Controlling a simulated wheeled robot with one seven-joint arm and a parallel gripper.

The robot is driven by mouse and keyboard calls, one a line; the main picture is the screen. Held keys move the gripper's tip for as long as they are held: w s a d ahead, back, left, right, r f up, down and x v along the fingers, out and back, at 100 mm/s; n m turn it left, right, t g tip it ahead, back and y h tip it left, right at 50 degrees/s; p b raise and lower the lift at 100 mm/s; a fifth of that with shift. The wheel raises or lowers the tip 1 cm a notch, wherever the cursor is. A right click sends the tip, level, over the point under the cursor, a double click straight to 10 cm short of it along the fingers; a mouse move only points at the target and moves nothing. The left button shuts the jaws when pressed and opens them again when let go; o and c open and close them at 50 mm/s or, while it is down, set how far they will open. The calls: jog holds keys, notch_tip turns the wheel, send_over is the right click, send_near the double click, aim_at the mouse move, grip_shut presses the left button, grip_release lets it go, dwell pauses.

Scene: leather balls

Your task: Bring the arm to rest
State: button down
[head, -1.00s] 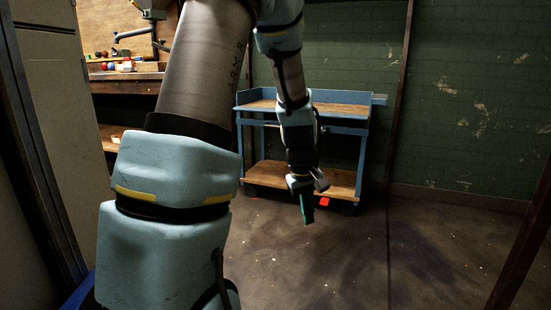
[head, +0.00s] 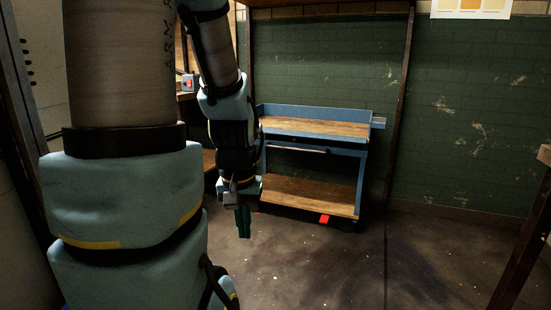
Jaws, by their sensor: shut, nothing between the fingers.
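My arm fills the left side of the head view, bent with its forearm hanging down. My gripper (head: 243,222) points straight down in the air, in front of the left end of a blue cart. Its green fingers are shut together with nothing between them. No leather balls show in the head view.
The blue cart (head: 372,122) with two wooden shelves stands against the green brick wall (head: 470,120); both shelves look empty. A dark post (head: 523,240) stands at the right edge. The dark floor (head: 340,275) in front is clear.

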notch_tip(320, 180, up, 24)
jog(key=p, duration=2.2)
jog(key=shift+r, duration=0.25)
